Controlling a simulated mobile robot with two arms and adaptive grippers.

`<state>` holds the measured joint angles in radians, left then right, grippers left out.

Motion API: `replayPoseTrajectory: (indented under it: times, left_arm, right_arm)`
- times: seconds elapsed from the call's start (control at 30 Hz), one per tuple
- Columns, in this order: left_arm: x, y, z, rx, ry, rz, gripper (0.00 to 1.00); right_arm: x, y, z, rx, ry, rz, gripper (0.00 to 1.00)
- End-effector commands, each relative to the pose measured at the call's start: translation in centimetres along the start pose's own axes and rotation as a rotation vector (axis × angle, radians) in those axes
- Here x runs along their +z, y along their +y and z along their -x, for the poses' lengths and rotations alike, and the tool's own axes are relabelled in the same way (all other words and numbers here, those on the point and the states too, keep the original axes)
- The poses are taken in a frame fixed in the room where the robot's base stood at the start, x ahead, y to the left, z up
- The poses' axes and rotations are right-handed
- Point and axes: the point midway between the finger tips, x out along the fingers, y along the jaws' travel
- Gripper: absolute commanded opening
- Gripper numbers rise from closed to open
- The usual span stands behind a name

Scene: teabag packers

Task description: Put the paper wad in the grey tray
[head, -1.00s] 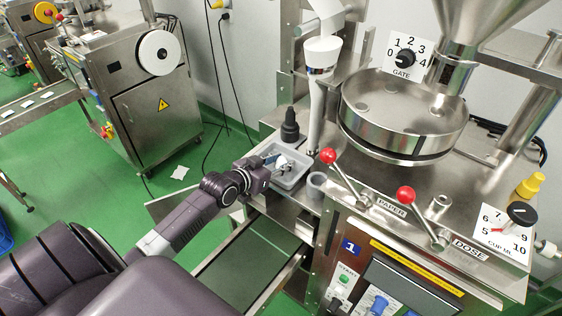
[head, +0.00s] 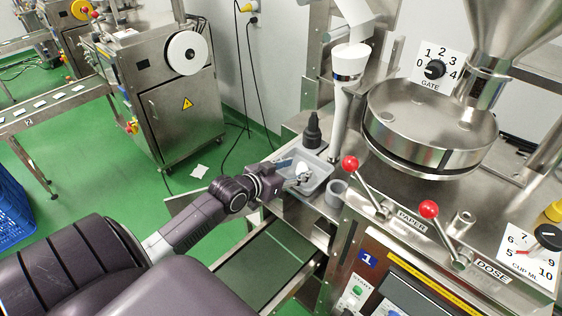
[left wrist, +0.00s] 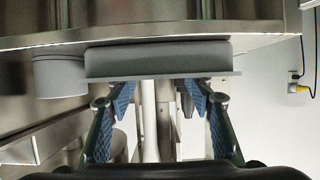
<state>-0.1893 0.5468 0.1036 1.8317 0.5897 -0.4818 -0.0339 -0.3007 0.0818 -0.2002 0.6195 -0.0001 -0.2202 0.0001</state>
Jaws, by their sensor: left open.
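The grey tray (head: 328,170) sits on the machine's steel ledge. My left gripper (head: 290,173) reaches over the tray's left side and is open. In the left wrist view, my blue-padded fingers (left wrist: 162,98) stand apart with no wad between them. The tray's outer side (left wrist: 158,60) shows just beyond them; its inside is hidden. My right gripper is out of view.
A small grey cup (head: 335,193) stands close to the tray's right side, and a dark bottle (head: 312,133) stands behind it. Red-knobbed levers (head: 350,163) rise to the right. A white scrap (head: 200,171) lies on the green floor.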

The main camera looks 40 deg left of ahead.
Motion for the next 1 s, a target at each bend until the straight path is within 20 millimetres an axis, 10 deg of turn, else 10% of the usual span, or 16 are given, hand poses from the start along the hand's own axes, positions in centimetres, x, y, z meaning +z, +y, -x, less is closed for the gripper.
replayPoseTrajectory:
  times: [0.5,1.0]
  left_arm:
    - [0.1,0.0,8.0,0.000,-0.001,0.000,0.48]
    - [0.0,0.0,8.8,0.000,0.000,0.000,0.48]
  right_arm:
    - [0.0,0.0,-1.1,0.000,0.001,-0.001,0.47]
    - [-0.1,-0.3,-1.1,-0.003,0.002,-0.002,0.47]
